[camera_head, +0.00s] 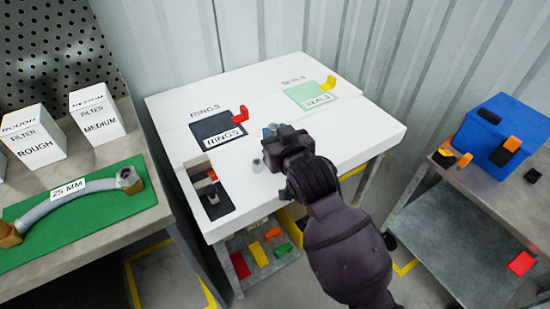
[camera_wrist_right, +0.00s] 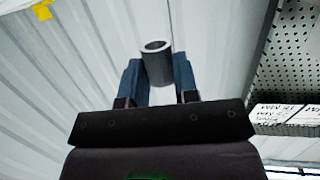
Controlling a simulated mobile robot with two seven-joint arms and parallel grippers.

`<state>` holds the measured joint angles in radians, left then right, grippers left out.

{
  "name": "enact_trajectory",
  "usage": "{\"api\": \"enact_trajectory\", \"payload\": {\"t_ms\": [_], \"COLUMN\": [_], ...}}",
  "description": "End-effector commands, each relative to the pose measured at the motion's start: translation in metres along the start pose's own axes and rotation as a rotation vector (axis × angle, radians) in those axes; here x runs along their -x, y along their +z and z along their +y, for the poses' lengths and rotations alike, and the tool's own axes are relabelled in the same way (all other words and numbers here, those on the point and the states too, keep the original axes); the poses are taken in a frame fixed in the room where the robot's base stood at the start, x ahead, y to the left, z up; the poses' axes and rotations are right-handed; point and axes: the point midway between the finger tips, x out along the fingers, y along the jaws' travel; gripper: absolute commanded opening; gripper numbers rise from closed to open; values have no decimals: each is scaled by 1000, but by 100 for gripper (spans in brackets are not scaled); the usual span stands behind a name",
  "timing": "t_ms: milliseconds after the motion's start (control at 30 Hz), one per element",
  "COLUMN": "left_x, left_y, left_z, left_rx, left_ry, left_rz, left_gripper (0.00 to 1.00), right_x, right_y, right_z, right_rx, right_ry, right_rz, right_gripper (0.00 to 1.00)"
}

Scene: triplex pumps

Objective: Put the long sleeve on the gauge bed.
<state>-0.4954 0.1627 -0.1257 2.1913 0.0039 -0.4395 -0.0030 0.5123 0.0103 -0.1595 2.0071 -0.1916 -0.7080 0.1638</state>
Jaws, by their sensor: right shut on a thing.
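My right gripper (camera_head: 271,132) is over the middle of the white table. In the right wrist view, the right gripper (camera_wrist_right: 157,80) has its blue fingers shut on a grey hollow sleeve (camera_wrist_right: 157,66), whose open end shows. In the head view the held sleeve is mostly hidden by the gripper. A small grey cylinder (camera_head: 258,166) stands on the table just left of the gripper. A dark recess (camera_head: 222,204) with a red piece and a grey fitting is at the table's left front; I cannot tell whether it is the gauge bed. My left gripper is not in view.
The white table (camera_head: 357,125) carries a dark RINGS pad (camera_head: 212,127) and a green SEALS pad (camera_head: 312,94), with red and yellow pieces beside them. A left bench holds filter boxes (camera_head: 97,114) and a hose (camera_head: 85,190). A blue bin (camera_head: 500,130) stands right.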

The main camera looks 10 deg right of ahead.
Motion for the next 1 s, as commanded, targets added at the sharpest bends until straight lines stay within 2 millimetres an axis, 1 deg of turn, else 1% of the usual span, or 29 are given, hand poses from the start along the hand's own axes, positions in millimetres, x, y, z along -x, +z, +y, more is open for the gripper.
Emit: {"api": "enact_trajectory", "payload": {"t_ms": [33, 100, 233, 367, 533, 633, 700, 833, 1000], "left_x": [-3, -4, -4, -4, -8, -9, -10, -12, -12], "left_y": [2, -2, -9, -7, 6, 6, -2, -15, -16], "left_z": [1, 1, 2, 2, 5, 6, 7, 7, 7], "left_rx": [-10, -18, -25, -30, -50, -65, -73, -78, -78], "left_ry": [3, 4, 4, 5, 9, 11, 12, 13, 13], "left_rz": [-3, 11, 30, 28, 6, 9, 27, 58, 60], "left_gripper": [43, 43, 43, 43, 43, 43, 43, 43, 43], "right_x": [-2, -4, -4, -6, -11, -14, -16, -16, -16], "right_y": [14, 19, 22, 31, 60, 76, 80, 77, 76], "right_z": [0, 0, 0, 0, 0, 0, 0, 0, 0], "right_rx": [-1, -1, 0, 0, 0, -1, -1, 0, 0], "right_ry": [0, -1, -1, -1, 0, 0, -1, 0, 0], "right_rz": [-9, -5, 0, -2, -10, -10, -5, 1, 2], "right_gripper": [5, 5, 5, 5, 5, 5, 5, 5, 5]}}
